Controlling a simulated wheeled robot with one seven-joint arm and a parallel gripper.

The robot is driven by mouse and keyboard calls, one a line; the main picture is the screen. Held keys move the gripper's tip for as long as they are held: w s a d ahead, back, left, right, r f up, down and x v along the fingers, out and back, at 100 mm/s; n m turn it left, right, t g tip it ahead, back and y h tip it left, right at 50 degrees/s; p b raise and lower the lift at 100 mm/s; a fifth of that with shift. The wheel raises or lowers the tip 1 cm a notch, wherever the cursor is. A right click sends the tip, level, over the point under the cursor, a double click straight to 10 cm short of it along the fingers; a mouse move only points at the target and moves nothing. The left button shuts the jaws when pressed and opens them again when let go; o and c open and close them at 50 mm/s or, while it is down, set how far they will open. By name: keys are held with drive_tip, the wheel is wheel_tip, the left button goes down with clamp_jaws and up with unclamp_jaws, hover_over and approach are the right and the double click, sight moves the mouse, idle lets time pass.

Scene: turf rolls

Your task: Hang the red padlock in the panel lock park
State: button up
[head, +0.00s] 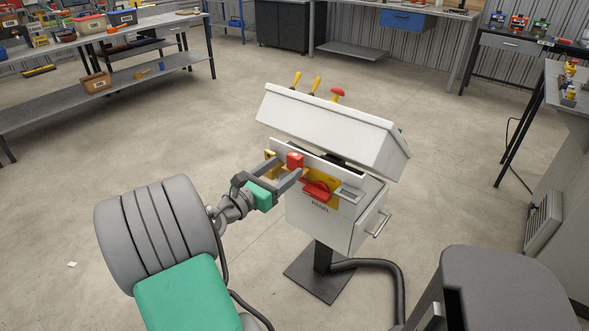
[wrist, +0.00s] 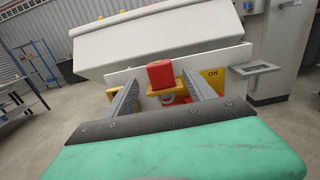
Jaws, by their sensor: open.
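The red padlock (head: 295,160) is at the front of the white panel box, between the fingertips of my gripper (head: 286,167). In the wrist view the padlock (wrist: 161,74) stands with its red body up, at a yellow bracket (wrist: 158,89). A grey ring-like part shows below it. I cannot tell whether the padlock hangs on the bracket or only stands in front of it. My gripper (wrist: 160,82) is open, with a finger on each side of the padlock and gaps showing. The panel's red rotary handle (head: 316,190) sits on a yellow plate, just right of my gripper.
The panel's sloping white hood (head: 330,125) overhangs the front close above my gripper. A grey-framed slot (head: 348,194) and a side handle (head: 378,223) are to the right. A dark hose (head: 370,265) runs from the stand.

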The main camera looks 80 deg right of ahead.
sight(292, 164)
drive_tip(key=x, duration=0.5)
drive_tip(key=shift+s+d+f+b, duration=0.2)
drive_tip(key=shift+s+b, duration=0.05)
drive_tip(key=shift+b, duration=0.05)
drive_tip(key=shift+c, duration=0.4)
clamp_jaws()
